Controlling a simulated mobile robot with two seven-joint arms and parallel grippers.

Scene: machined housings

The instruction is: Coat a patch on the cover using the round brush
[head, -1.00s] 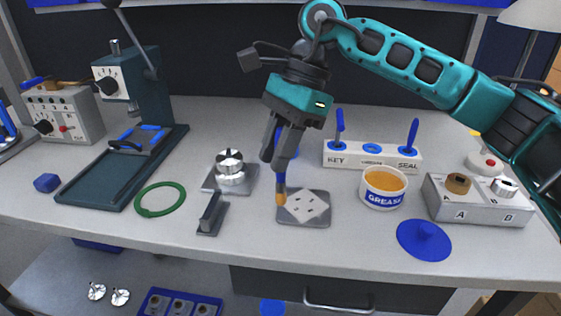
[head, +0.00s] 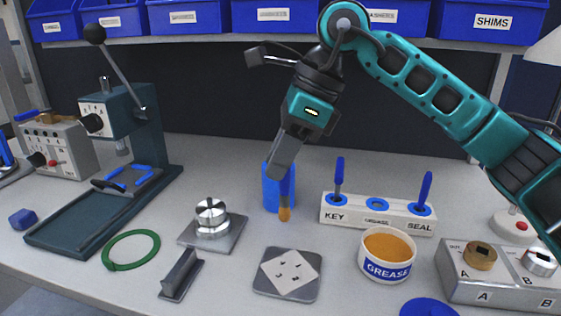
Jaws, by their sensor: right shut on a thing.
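My right gripper (head: 284,168) is shut on the round brush (head: 285,196), which has a blue handle and an orange-tan tip pointing down. The brush hangs in front of a blue cylinder. In the picture its tip is above the far edge of the cover (head: 262,287), apart from it; its exact height is hard to tell. The cover is a grey square plate lying flat, with a white diamond patch (head: 288,273) with several small dark marks. No orange coat shows on the patch. The open grease tub (head: 387,268) stands right of the cover. My left gripper is not in view.
The blue cylinder (head: 270,190) stands behind the brush. A white KEY/SEAL rack (head: 378,216) is behind the tub. A metal knob on a plate (head: 211,218), a grey upright block (head: 181,275) and a green ring (head: 131,250) lie left. A press (head: 148,130) stands farther left.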

